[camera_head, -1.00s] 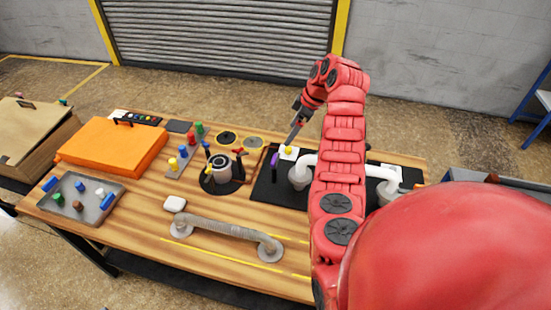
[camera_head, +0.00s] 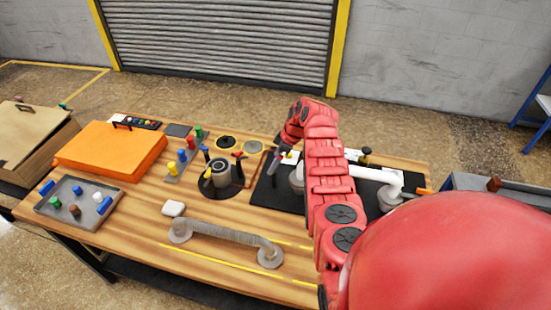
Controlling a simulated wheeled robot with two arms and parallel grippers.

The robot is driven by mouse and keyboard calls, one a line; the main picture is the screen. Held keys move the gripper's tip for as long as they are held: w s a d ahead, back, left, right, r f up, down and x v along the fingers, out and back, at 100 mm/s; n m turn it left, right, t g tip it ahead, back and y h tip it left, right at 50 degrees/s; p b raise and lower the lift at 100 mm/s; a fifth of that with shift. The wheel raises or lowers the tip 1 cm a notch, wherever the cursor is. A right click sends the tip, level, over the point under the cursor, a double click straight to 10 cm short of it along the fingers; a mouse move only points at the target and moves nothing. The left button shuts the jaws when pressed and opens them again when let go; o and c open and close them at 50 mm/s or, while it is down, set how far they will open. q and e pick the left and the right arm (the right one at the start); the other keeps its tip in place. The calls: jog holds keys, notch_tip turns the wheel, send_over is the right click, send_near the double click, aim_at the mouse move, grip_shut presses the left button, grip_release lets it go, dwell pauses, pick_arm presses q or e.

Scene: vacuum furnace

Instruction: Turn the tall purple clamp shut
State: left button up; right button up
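The tall purple clamp (camera_head: 274,161) stands at the left end of the black mat (camera_head: 262,194), beside the white pipe. It is small and mostly covered by my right gripper (camera_head: 277,163). The gripper comes down over it from above and behind at a slant. I cannot tell whether its fingers touch the clamp, or whether they are open or shut. My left gripper is out of view.
A white pipe (camera_head: 362,173) runs across the mat, partly behind my red arm. A round fixture with coloured handles (camera_head: 219,173) stands left of the mat. A grey curved pipe (camera_head: 225,231) lies in front. An orange case (camera_head: 110,148) and a tray (camera_head: 79,217) are at the left.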

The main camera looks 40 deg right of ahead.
jog(key=shift+c, duration=0.3)
grip_shut()
dwell(0.3)
